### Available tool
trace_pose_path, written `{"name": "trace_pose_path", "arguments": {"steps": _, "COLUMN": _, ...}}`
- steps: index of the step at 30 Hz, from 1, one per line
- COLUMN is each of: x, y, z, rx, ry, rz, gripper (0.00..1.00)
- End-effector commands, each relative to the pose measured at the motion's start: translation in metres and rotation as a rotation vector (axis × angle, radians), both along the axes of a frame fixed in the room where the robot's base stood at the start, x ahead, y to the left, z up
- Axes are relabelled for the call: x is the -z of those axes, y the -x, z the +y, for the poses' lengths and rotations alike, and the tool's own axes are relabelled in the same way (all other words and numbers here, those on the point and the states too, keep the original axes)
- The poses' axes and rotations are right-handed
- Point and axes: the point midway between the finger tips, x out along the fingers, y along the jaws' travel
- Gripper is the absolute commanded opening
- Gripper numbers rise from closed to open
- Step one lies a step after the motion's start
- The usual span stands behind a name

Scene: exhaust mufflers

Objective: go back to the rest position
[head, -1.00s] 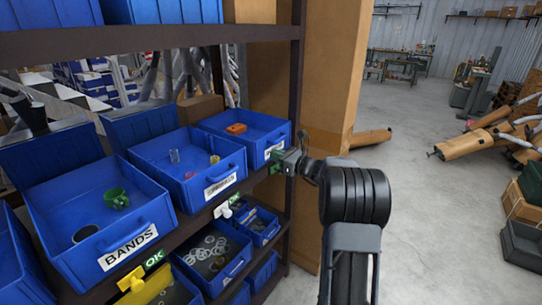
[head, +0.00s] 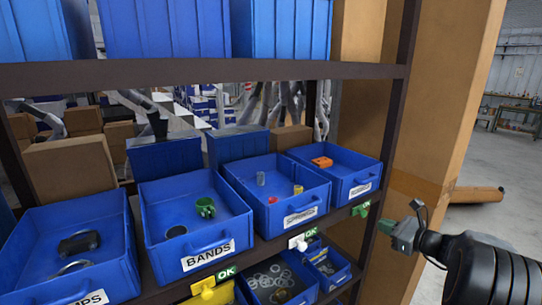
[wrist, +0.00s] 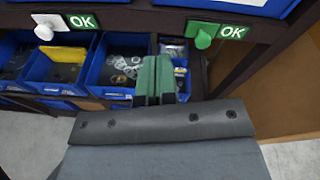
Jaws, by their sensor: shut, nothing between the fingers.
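My gripper (head: 392,229) is at the right of the head view, in front of the shelf's right post and a cardboard-brown panel. In the wrist view its two green fingers (wrist: 155,76) are together with nothing held between them. A green knob (wrist: 205,36) with a green OK label (wrist: 232,31) is on the shelf edge above and right of the fingers.
The shelf holds blue bins, including the BANDS bin (head: 194,218) with a green ring (head: 205,207) and a right-hand bin with an orange part (head: 322,162). A white knob (head: 297,243) and a yellow knob (head: 207,290) sit on the shelf edge. Open floor (head: 478,233) lies at right.

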Motion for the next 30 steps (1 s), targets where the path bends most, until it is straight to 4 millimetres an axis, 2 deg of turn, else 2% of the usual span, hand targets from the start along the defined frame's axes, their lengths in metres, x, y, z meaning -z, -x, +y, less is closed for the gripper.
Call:
{"name": "trace_pose_path", "arguments": {"steps": 1, "x": 0.022, "y": 0.013, "z": 0.009, "rx": -0.057, "ry": 0.115, "rz": 0.046, "gripper": 0.0}}
{"name": "trace_pose_path", "arguments": {"steps": 3, "x": 0.044, "y": 0.037, "z": 0.034, "rx": -0.198, "ry": 0.333, "rz": 0.094, "gripper": 0.0}}
{"name": "trace_pose_path", "arguments": {"steps": 6, "x": 0.064, "y": 0.077, "z": 0.076, "rx": -0.477, "ry": 0.668, "rz": 0.119, "gripper": 0.0}}
{"name": "trace_pose_path", "arguments": {"steps": 9, "x": 0.075, "y": 0.121, "z": 0.11, "rx": -0.794, "ry": 0.998, "rz": 0.09, "gripper": 0.0}}
{"name": "trace_pose_path", "arguments": {"steps": 12, "x": 0.076, "y": 0.161, "z": 0.133, "rx": -1.112, "ry": 1.31, "rz": 0.011, "gripper": 0.0}}
{"name": "trace_pose_path", "arguments": {"steps": 15, "x": 0.07, "y": 0.192, "z": 0.148, "rx": -1.383, "ry": 1.582, "rz": -0.096, "gripper": 0.0}}
{"name": "trace_pose_path", "arguments": {"steps": 18, "x": 0.06, "y": 0.21, "z": 0.16, "rx": -1.546, "ry": 1.772, "rz": -0.189, "gripper": 0.0}}
{"name": "trace_pose_path", "arguments": {"steps": 21, "x": 0.05, "y": 0.221, "z": 0.173, "rx": -1.615, "ry": 1.885, "rz": -0.267, "gripper": 0.0}}
{"name": "trace_pose_path", "arguments": {"steps": 25, "x": 0.035, "y": 0.225, "z": 0.192, "rx": -1.616, "ry": 1.955, "rz": -0.365, "gripper": 0.0}}
{"name": "trace_pose_path", "arguments": {"steps": 30, "x": 0.029, "y": 0.225, "z": 0.203, "rx": -1.619, "ry": 1.979, "rz": -0.419, "gripper": 0.0}}
